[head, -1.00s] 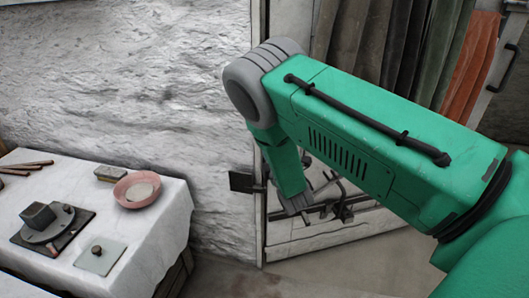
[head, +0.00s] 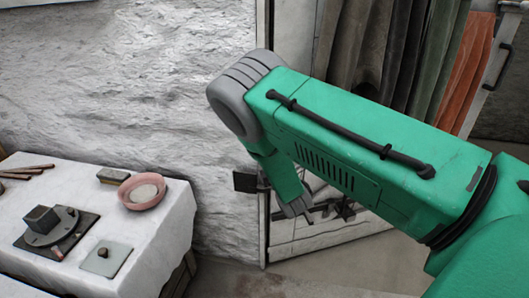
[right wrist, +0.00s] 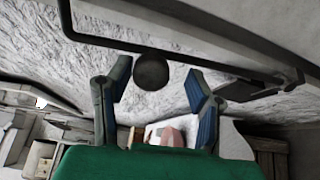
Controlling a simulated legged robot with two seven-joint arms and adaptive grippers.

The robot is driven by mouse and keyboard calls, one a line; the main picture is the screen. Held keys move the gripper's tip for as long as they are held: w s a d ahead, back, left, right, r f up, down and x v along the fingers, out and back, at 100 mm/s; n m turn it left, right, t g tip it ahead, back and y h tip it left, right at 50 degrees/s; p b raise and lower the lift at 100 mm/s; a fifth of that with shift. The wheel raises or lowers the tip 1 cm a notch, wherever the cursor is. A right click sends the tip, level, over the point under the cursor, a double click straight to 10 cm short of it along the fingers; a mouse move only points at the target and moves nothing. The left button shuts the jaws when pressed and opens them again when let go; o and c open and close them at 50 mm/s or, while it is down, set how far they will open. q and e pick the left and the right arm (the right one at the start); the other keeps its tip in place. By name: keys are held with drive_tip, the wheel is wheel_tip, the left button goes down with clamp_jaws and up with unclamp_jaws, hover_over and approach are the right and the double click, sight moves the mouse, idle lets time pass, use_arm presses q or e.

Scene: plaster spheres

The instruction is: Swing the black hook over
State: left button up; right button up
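In the right wrist view, a thin black rod (right wrist: 150,50), bent at its left end, runs across the top to a dark bracket at the right; it looks like the black hook. A dark round knob (right wrist: 151,73) sits just below the rod. My right gripper (right wrist: 157,88) is open, with its blue-padded fingers apart on either side of the knob; I cannot tell whether they touch anything. In the head view my green right arm covers much of the door, and the hook and fingers are not clear. A black plate (head: 245,182) shows at the door's left edge. My left gripper is not in view.
A table with a white cloth (head: 160,225) stands at the left, holding a pink bowl (head: 142,191), a block on a dark board and a pale square plate (head: 106,259) with a knob. A rough white wall (head: 120,90) is behind. Hanging cloths (head: 390,50) are at the right.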

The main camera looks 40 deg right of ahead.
drive_tip(key=shift+w+r, duration=0.1)
drive_tip(key=shift+r, duration=0.2)
drive_tip(key=v, duration=1.2)
drive_tip(key=shift+f, duration=0.15)
drive_tip(key=s+f+m+g, duration=0.5)
drive_tip(key=s+f, duration=0.1)
drive_tip(key=f, duration=0.2)
drive_tip(key=s+a+f+m+g+y, duration=0.2)
drive_tip(key=s+a+f+m+g, duration=0.1)
drive_tip(key=s, duration=0.4)
drive_tip(key=s+a+f+m+g+y, duration=0.1)
drive_tip(key=s+a+f+m+g, duration=0.2)
drive_tip(key=s, duration=0.5)
drive_tip(key=s+a+f+m+g+y, duration=0.2)
drive_tip(key=s+a+f+m+g, duration=0.1)
drive_tip(key=s+a+m+g, duration=0.1)
drive_tip(key=s+a+g, duration=0.1)
drive_tip(key=s+a, duration=0.1)
drive_tip(key=s, duration=0.1)
drive_tip(key=shift+s+f+y, duration=0.15)
drive_tip(key=shift+s+y, duration=0.05)
drive_tip(key=shift+y, duration=0.1)
